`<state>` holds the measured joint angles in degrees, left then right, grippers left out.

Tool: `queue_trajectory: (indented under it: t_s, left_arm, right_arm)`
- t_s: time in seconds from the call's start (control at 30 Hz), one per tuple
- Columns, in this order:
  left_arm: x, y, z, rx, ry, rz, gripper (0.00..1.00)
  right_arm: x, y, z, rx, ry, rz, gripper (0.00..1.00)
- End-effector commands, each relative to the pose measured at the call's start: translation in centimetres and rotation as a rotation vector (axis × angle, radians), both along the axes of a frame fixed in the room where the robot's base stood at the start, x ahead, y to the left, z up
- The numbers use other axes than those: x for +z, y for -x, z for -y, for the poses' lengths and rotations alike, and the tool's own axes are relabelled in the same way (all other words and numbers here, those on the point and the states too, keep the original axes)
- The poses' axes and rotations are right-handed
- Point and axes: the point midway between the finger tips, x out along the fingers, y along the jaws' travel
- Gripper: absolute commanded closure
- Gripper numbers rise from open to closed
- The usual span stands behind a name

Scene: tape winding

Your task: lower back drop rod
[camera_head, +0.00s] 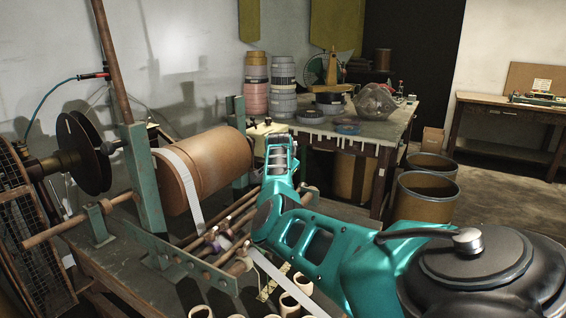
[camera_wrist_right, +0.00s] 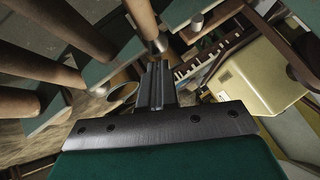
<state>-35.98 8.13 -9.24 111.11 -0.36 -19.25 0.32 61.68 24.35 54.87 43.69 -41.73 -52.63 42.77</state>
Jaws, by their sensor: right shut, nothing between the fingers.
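Several brown wooden rods (camera_head: 221,225) lie close together across the green frame of the winding machine in the head view. Which one is the back drop rod I cannot tell. In the right wrist view, a brown rod with a metal end (camera_wrist_right: 141,18) comes down from the top, just beyond the fingertips of my right gripper (camera_wrist_right: 156,66). The gripper is shut and empty; whether it touches the rod is unclear. My teal right arm reaches over the machine from the right in the head view, and its fingertips are hidden there. My left gripper is not in view.
A large brown roll (camera_head: 210,165) with a pale tape hanging down is left of my arm. A tall tilted rod (camera_head: 111,60) and a green post (camera_head: 143,180) rise at the left. More rods (camera_wrist_right: 45,67) and a cream box (camera_wrist_right: 257,78) crowd the wrist view.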

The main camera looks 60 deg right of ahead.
Motion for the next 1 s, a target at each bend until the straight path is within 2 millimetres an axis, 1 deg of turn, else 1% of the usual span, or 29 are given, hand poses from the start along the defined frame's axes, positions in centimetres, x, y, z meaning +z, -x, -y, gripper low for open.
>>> queue_trajectory:
  t_s: [0.03, 0.23, 0.5, 0.87, 1.0]
  left_arm:
    - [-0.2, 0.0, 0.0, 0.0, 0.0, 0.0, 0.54]
    - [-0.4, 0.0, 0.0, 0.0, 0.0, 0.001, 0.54]
    - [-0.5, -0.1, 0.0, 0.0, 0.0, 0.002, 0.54]
    - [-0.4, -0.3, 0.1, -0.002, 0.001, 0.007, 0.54]
    - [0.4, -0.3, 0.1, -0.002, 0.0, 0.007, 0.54]
  right_arm:
    - [-0.5, 0.0, 0.1, -0.001, -0.023, -0.001, 1.0]
    - [-1.9, 0.0, -0.1, 0.001, -0.087, -0.009, 1.0]
    - [-2.9, -0.1, -0.4, 0.005, -0.119, -0.018, 1.0]
    - [-3.0, -0.1, -0.5, 0.006, -0.123, -0.017, 1.0]
    - [-2.2, 0.0, -0.4, 0.006, -0.121, -0.015, 1.0]
